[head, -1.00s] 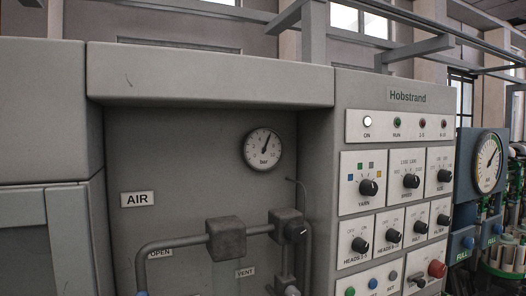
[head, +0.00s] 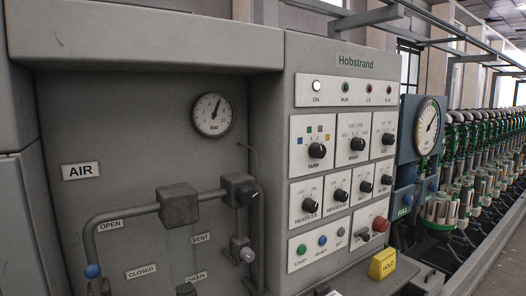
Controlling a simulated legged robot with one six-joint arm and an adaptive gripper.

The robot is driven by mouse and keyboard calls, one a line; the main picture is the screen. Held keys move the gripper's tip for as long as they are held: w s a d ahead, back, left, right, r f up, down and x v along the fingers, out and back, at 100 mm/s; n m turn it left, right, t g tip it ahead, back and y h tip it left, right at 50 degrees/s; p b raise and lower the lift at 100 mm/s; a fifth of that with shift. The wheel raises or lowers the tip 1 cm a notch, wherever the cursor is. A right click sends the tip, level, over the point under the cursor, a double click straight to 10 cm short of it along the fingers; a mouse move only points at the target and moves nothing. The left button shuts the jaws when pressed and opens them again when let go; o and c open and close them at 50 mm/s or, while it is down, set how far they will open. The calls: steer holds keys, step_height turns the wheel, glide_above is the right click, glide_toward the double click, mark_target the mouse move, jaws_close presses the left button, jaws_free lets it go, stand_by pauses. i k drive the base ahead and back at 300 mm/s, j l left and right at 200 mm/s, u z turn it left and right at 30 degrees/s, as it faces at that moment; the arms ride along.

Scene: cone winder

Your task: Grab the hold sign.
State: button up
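The hold sign (head: 383,264) is a small yellow block with the word HOLD on its front. It stands on the grey ledge below the control panel, at the lower right of the head view, just below the red button. My gripper is not in view.
The Hobstrand control panel (head: 345,150) has several knobs and a red button (head: 380,224). Left of it is a recess with grey air pipes (head: 140,212) and a gauge (head: 212,114). A large dial (head: 428,126) and a row of spindles (head: 470,170) extend right. Open floor shows at the lower right.

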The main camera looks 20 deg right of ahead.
mark_target(383, 264)
steer(key=z, duration=1.25)
steer(key=i+l+u, duration=0.2)
steer(key=i+l, duration=0.2)
steer(key=i+l+u, duration=0.2)
steer(key=i+l, duration=0.25)
steer(key=i+l+u, duration=0.2)
steer(key=i+l, duration=0.2)
steer(key=i+l+u, duration=0.2)
steer(key=l, duration=0.45)
steer(key=i+l, duration=0.25)
steer(key=l, duration=0.15)
